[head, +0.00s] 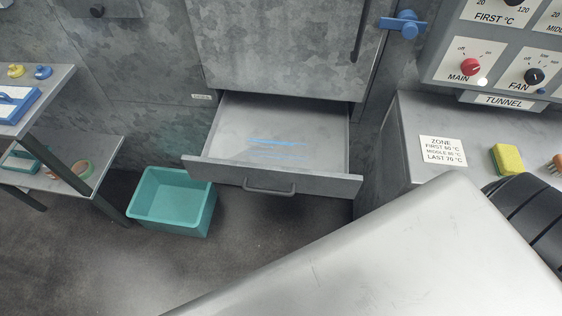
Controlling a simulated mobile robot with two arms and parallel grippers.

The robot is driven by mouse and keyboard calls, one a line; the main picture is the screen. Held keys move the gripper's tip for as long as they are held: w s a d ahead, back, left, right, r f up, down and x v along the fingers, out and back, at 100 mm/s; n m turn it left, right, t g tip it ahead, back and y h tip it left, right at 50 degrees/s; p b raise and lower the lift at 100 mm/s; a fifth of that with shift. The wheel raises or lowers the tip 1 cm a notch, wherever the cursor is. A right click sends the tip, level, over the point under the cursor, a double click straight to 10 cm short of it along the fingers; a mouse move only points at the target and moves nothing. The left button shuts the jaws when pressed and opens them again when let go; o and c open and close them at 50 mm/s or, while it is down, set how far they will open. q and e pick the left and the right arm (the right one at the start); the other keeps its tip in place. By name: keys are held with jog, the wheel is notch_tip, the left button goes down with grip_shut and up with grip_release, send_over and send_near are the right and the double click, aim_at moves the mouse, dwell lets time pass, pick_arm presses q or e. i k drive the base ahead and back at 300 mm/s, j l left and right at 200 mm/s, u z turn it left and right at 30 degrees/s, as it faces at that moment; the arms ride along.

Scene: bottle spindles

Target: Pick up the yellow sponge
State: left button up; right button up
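The yellow sponge (508,158) lies on the grey metal counter at the right, beside the white zone label (443,151). It has a yellow top and a darker greenish left side. Nothing holds it. Neither of my grippers shows in the head view.
A drawer (275,175) stands open, with blue marks inside. A teal bin (172,202) is on the floor. A brown brush (558,163) lies right of the sponge. A black ribbed thing (530,215) and a large grey surface (420,260) fill the lower right.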

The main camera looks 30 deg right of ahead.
aim_at(507, 160)
jog(key=z, duration=2.55)
